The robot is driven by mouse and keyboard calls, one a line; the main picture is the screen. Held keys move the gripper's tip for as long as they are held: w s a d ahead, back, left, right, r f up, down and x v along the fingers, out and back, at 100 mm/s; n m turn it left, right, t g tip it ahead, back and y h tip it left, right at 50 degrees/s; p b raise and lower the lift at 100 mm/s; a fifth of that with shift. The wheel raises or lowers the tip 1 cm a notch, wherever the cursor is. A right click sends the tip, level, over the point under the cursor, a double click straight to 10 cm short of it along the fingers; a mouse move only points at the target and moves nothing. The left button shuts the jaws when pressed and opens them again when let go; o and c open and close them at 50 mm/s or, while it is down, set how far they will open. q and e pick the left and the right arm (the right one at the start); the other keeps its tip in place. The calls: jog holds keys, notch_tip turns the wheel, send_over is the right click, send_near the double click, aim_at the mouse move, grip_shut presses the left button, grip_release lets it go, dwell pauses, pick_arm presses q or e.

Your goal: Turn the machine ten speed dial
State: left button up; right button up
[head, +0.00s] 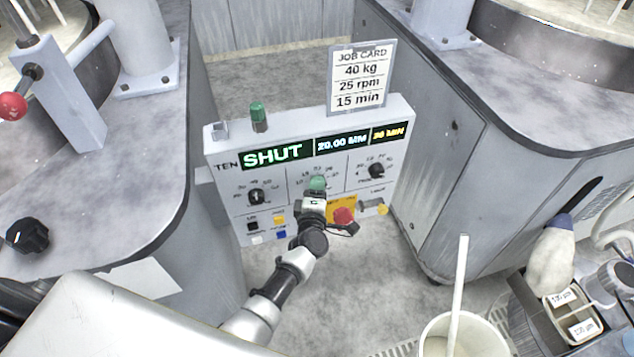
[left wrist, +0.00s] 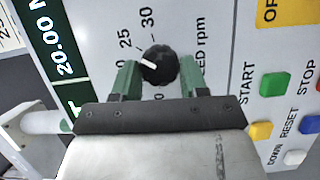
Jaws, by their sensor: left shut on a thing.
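The machine ten panel (head: 228,150) stands between two platen machines, with a display reading "SHUT", "20.00 MM" and "30 MIN". Its black speed dial (left wrist: 160,65) shows in the left wrist view, beside a scale with 25 and 30 and the letters "ED rpm". The dial's white mark points left, a little below the 25. My left gripper (head: 316,186) reaches the panel's middle section, hiding the dial in the head view. Its green fingers (left wrist: 160,76) are shut on the dial, one on each side. My right gripper is not in view.
A job card (head: 361,77) on top reads 40 kg, 25 rpm, 15 min. Other dials sit left (head: 257,196) and right (head: 376,170) of my gripper. A red button (head: 343,216) and small coloured buttons lie below. A white bucket (head: 466,335) stands at the front right.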

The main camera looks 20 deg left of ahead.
pick_arm(q)
jog(key=shift+m+p, duration=0.3)
dwell(0.4)
jog(key=o, duration=0.9)
jog(key=v, duration=1.1)
jog(key=shift+r, duration=0.15)
